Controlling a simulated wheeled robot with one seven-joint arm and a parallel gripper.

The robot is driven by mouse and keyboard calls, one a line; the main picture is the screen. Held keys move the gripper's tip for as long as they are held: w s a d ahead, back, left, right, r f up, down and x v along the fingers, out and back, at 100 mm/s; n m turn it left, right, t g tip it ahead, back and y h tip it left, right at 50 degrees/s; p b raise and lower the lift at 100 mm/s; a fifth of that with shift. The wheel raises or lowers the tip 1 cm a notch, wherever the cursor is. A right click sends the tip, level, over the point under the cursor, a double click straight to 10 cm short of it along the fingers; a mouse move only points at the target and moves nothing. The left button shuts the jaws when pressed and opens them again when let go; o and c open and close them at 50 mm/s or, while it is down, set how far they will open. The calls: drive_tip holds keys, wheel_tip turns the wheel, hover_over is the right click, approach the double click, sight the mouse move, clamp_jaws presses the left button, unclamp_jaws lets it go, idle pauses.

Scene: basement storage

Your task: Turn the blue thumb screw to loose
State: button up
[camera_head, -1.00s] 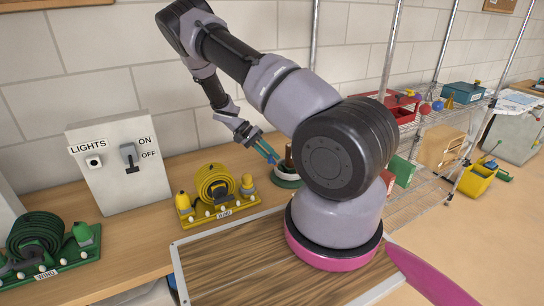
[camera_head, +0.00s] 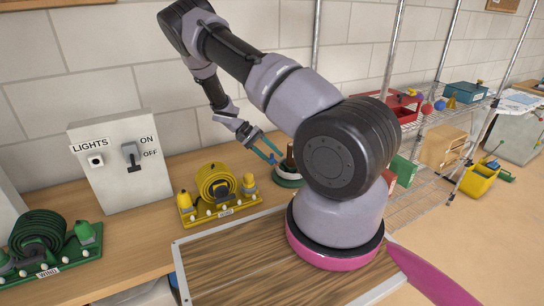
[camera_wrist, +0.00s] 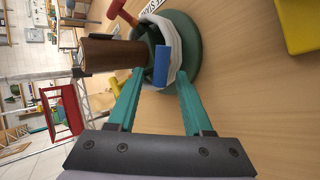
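The blue thumb screw (camera_wrist: 162,66) shows in the wrist view as a flat blue piece at the near side of a round green base (camera_wrist: 188,42) wrapped in white material. A brown post (camera_wrist: 110,53) rises from the same fixture, and a red handle (camera_wrist: 122,12) and a yellow one show at its sides. My gripper (camera_wrist: 157,78) is open, its two teal fingers to either side of the blue screw and apparently apart from it. In the head view my gripper (camera_head: 277,158) is beside the green base (camera_head: 287,180), which my arm partly hides.
A yellow hose rack (camera_head: 222,209) and a green hose rack (camera_head: 50,266) stand on the wooden bench. A lights switch box (camera_head: 120,165) stands behind them. A wire shelf (camera_head: 405,200) with bins is to the right. Bare bench shows right of the fixture in the wrist view.

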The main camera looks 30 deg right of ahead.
drive_tip(key=v, duration=1)
drive_tip(key=shift+w+a+r, duration=0.2)
drive_tip(key=shift+w+r, duration=0.05)
drive_tip(key=shift+r, duration=0.05)
